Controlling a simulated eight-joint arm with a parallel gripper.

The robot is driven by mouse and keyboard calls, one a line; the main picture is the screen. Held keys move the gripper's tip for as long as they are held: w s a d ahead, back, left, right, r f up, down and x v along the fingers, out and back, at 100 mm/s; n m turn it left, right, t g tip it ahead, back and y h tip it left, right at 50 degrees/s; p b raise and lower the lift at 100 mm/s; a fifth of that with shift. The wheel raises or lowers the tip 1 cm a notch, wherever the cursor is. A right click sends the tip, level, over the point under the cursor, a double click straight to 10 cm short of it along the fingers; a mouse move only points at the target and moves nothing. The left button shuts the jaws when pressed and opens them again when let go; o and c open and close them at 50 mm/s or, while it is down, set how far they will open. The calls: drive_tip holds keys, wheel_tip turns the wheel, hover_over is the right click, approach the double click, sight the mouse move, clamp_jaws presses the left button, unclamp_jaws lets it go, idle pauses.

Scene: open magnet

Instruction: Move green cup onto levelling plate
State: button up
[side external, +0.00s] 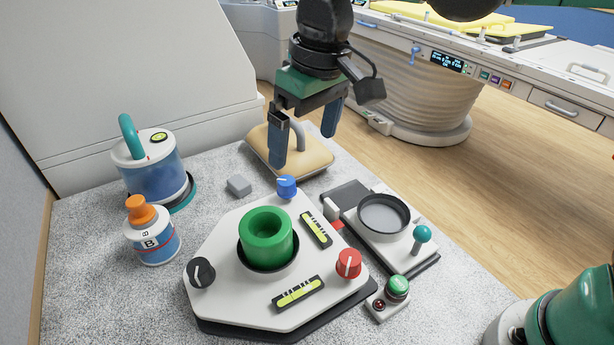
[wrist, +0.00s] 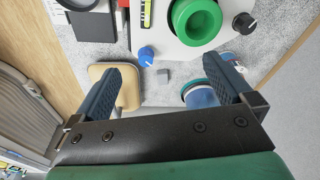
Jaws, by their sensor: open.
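The green cup (side external: 266,235) stands upright in the round dark recess of the white levelling plate (side external: 222,288). The plate has two yellow-green level vials and blue, black and red knobs. In the wrist view the cup (wrist: 196,20) is at the top, right of centre, on the plate (wrist: 150,40). My gripper (side external: 305,143) is open and empty, above and behind the plate, over the tan pad. In the wrist view my gripper's two fingers (wrist: 160,82) are wide apart with nothing between them at their tips.
A blue canister with a teal handle (side external: 152,175) and bottle B with an orange cap (side external: 152,238) stand at left. A tan pad with a grey handle (side external: 300,160), a small grey block (side external: 239,185), a device with a round dish (side external: 383,215) and a green button box (side external: 390,297) surround the plate.

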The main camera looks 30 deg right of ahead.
drive_tip(key=s+d+f+m+t, duration=0.1)
drive_tip(key=s+d+f+t, duration=0.1)
drive_tip(key=d, duration=0.5)
drive_tip(key=s+d+f+m+t, duration=0.2)
drive_tip(key=s+d+f+t, duration=0.1)
drive_tip(key=d, duration=0.5)
drive_tip(key=shift+s+f+t+h, duration=0.25)
drive_tip(key=shift+f+t+h, duration=0.05)
drive_tip(key=shift+h, duration=0.1)
